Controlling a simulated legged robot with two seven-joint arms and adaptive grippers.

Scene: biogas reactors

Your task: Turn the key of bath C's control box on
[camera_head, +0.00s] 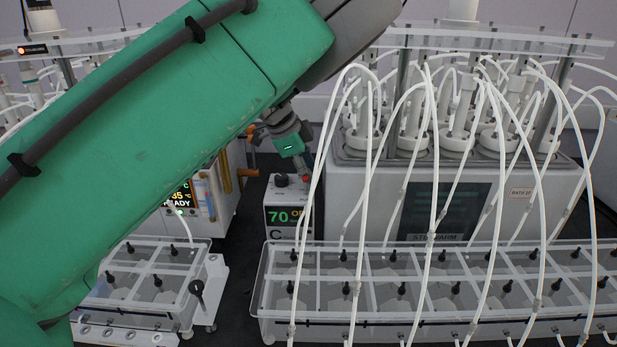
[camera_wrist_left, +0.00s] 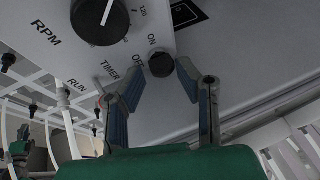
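Bath C's control box (camera_head: 288,216) stands between the two baths in the head view, its front display reading 70 above a letter C. My left gripper (camera_head: 301,170) comes down over the box top from behind my green arm. In the left wrist view, a small dark round knob (camera_wrist_left: 160,65), seemingly the key, sits beside the OFF and ON labels on the grey panel. My left gripper (camera_wrist_left: 161,72) is open there, its two fingers on either side of the knob. I cannot tell whether they touch it. My right gripper is not in view.
A larger black dial (camera_wrist_left: 100,20) sits by the RPM label on the panel. White hoses (camera_head: 430,150) hang over the bath at the right, close to the box. A clear rack (camera_head: 420,290) stands in front. Another display (camera_head: 178,195) is at the left, partly behind my arm.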

